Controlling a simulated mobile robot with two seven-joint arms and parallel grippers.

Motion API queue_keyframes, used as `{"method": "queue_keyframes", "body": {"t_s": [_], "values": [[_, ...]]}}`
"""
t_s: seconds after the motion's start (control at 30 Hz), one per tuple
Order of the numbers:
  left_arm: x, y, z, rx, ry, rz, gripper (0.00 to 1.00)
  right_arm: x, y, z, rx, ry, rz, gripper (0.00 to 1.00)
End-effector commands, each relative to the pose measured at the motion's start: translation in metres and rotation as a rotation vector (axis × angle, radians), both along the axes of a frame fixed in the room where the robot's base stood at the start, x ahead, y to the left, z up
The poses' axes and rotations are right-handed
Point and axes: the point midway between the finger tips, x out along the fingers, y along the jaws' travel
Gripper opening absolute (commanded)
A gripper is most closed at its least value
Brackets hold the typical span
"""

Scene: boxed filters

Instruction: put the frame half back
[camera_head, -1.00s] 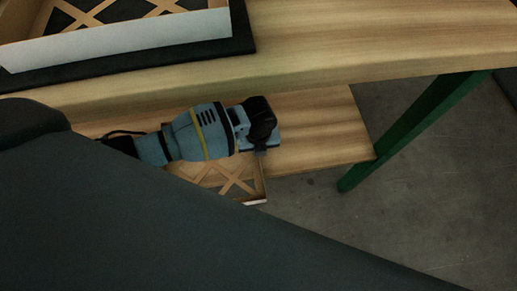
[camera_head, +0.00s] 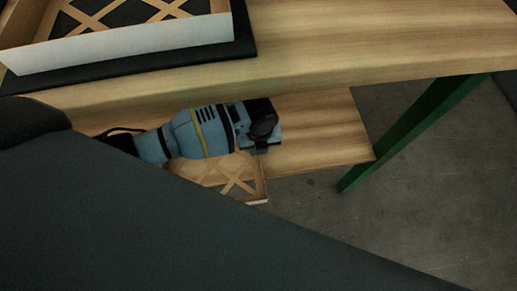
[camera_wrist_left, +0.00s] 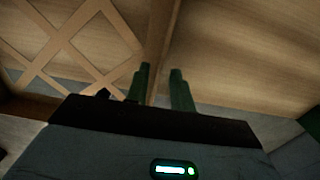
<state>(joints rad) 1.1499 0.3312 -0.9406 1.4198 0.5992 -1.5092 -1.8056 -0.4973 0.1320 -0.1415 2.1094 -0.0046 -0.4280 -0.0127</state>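A frame half (camera_head: 238,180) with a crossed tan lattice lies on the lower shelf, partly covered by my left arm and a large dark shape. Its lattice (camera_wrist_left: 75,40) and side wall (camera_wrist_left: 165,40) also show in the left wrist view. My left gripper (camera_head: 264,148) is down at the shelf by the frame half's right end. In the left wrist view its two green fingers (camera_wrist_left: 160,84) stand apart, one on each side of the wall, with a gap visible on the right. My right gripper is out of view.
On the upper table (camera_head: 380,40), another lattice frame with a pale front wall (camera_head: 130,44) sits on a black mat (camera_head: 245,40). The table edge overhangs the lower shelf (camera_head: 325,135). A green table leg (camera_head: 410,130) stands right of it. The shelf's right end is bare.

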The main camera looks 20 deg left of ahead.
Motion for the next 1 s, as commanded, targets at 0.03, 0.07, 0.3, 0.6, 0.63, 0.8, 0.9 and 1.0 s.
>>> {"method": "queue_keyframes", "body": {"t_s": [0.03,0.07,0.3,0.6,0.63,0.8,0.9,1.0], "values": [[0.001,0.000,0.013,0.000,-0.005,-0.001,0.24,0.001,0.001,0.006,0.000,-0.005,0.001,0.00],[0.001,0.000,0.018,-0.001,-0.005,-0.001,0.24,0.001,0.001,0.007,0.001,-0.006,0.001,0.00],[0.001,0.000,0.049,0.000,-0.004,0.000,0.24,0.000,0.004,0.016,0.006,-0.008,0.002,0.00],[0.000,0.000,0.057,-0.001,0.001,0.000,0.24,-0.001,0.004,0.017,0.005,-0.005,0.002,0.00],[0.000,0.000,0.057,-0.001,0.001,0.000,0.24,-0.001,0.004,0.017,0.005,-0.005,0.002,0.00],[0.000,0.000,0.057,-0.001,0.001,0.001,0.24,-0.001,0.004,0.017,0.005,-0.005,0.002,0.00],[0.000,0.000,0.057,0.000,0.000,0.001,0.24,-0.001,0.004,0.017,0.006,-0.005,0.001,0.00],[0.000,0.000,0.057,0.000,0.000,0.001,0.24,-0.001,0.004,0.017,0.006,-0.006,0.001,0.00]]}}
